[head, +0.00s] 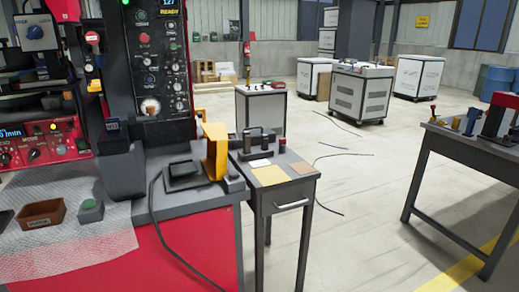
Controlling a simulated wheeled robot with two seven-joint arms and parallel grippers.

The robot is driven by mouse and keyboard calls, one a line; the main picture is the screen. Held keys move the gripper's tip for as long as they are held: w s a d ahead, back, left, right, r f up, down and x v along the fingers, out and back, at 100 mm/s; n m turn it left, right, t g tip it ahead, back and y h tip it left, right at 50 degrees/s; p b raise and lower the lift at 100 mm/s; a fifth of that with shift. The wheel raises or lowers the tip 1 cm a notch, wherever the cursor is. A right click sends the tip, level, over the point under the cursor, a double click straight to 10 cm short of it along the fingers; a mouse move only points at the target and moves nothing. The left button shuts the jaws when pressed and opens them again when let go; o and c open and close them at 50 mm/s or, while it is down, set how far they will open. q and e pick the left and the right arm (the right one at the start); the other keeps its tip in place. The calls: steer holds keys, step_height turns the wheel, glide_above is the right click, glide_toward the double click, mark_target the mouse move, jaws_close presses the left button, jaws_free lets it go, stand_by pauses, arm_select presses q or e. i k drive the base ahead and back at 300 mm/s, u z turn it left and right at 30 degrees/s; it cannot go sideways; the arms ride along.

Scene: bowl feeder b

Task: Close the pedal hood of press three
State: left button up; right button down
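A yellow upright hood-like part (215,151) stands at the right end of the grey bench top. Directly left of it is a low black pedal-like block (184,176), uncovered from above. I take these for the pedal and its raised hood, but no press number is readable. The dark machine (160,75) with knobs and a display rises behind them, above a red-fronted base (185,255). Neither of my grippers can be made out.
A small grey table (302,184) with a drawer adjoins the bench. A brown bin (41,213) and a green-topped button box (90,210) sit on the left mat. A black cable hangs over the bench front. A dark table (465,150) stands right; open floor lies between.

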mark_target(215, 164)
steer(key=z, duration=0.5)
steer(key=i, duration=0.95)
steer(key=u, duration=0.4)
steer(key=i, duration=0.85)
steer(key=u, duration=0.8)
